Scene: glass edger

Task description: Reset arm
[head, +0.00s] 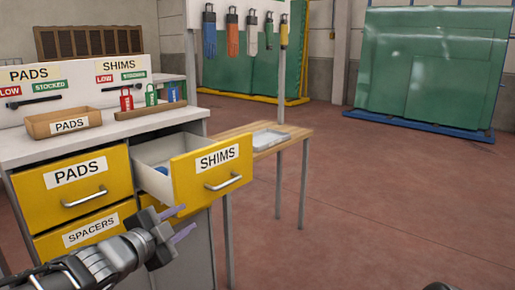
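My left arm comes in from the lower left. Its gripper (189,217) is in front of the cabinet, below the open SHIMS drawer (212,172). The two purple-grey fingers are spread apart with nothing visible between them. The yellow SHIMS drawer is pulled out, with a small blue thing (163,170) partly visible inside. My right gripper is not in view; a small dark shape shows at the bottom edge, too cut off to identify.
The PADS drawer (75,187) and SPACERS drawer (80,237) look shut. A PADS bin (63,122) and red, green and blue tagged items stand on the cabinet top. Open floor lies to the right.

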